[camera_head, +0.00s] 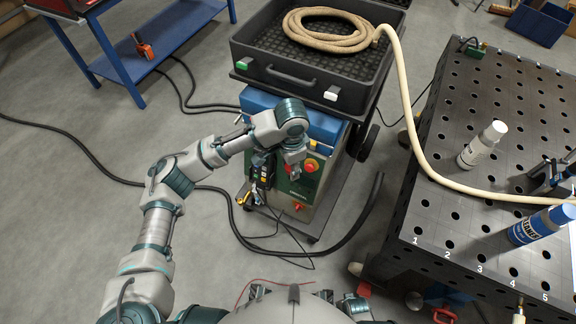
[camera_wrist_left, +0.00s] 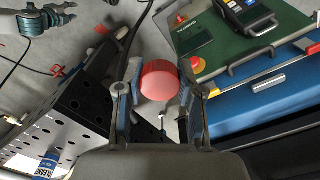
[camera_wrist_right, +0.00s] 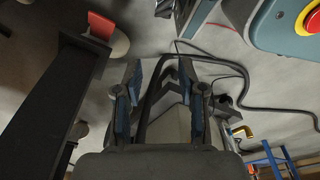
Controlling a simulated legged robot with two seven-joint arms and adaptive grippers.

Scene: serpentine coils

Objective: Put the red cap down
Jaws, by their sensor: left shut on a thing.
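The red cap (camera_wrist_left: 160,80) is round and sits between the two fingers of my left gripper (camera_wrist_left: 161,97) in the left wrist view. The fingers are shut on its sides, and it is held in the air. In the head view my left gripper (camera_head: 293,170) hangs in front of the green machine; I cannot make the cap out there for sure. My right gripper (camera_wrist_right: 159,75) has its fingers apart with nothing between them in the right wrist view.
A black perforated table (camera_head: 430,215) at the right carries a grey bottle (camera_head: 482,146), a blue bottle (camera_head: 541,226) and a pale hose (camera_head: 408,90). The hose runs from a coil in a black tray (camera_head: 250,68). The green machine (camera_head: 312,195) stands below. Cables cross the floor.

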